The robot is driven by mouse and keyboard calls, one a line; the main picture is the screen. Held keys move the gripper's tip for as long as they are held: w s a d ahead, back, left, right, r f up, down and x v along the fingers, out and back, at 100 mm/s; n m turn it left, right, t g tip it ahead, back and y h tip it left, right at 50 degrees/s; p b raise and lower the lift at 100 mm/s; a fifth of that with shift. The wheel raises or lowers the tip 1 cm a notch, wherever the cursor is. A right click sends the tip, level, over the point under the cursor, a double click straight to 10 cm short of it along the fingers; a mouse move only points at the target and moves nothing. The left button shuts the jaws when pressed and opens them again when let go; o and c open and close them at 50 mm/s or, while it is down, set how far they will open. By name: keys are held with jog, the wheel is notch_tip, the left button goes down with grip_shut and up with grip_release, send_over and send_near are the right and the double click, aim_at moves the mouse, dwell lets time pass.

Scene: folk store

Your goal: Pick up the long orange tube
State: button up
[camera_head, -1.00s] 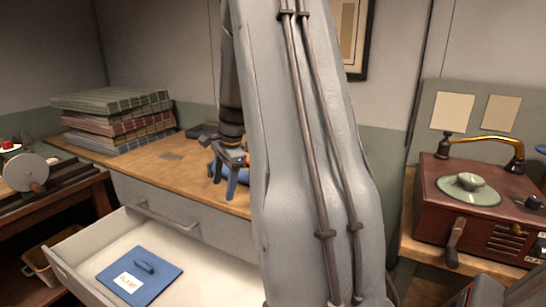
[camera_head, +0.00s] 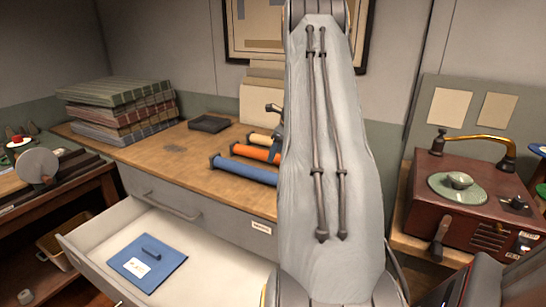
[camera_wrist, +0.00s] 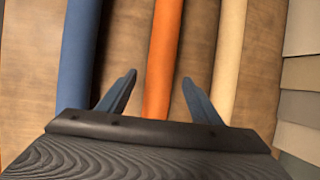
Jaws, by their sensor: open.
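The long orange tube (camera_head: 256,153) lies on the wooden counter between a blue tube (camera_head: 243,170) and a cream tube (camera_head: 262,139). In the wrist view the orange tube (camera_wrist: 163,60) runs down the middle, between the two spread fingers of my gripper (camera_wrist: 158,92). The fingers are open, one on each side of the tube, with nothing held. The blue tube (camera_wrist: 78,60) is to the left and the cream tube (camera_wrist: 229,60) to the right. In the head view my arm hides the tubes' right ends and most of my gripper.
A stack of patterned cloth (camera_head: 120,108) and a small dark tray (camera_head: 209,123) are on the counter (camera_head: 165,150). An open drawer (camera_head: 200,265) below holds a blue folder (camera_head: 148,263). A red record player (camera_head: 450,210) stands to the right.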

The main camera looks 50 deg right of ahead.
jog(key=shift+p+x, duration=0.4)
jog(key=shift+x, duration=1)
jog(key=c, duration=1.3)
jog(key=shift+r, duration=0.1)
jog(key=shift+r, duration=0.1)
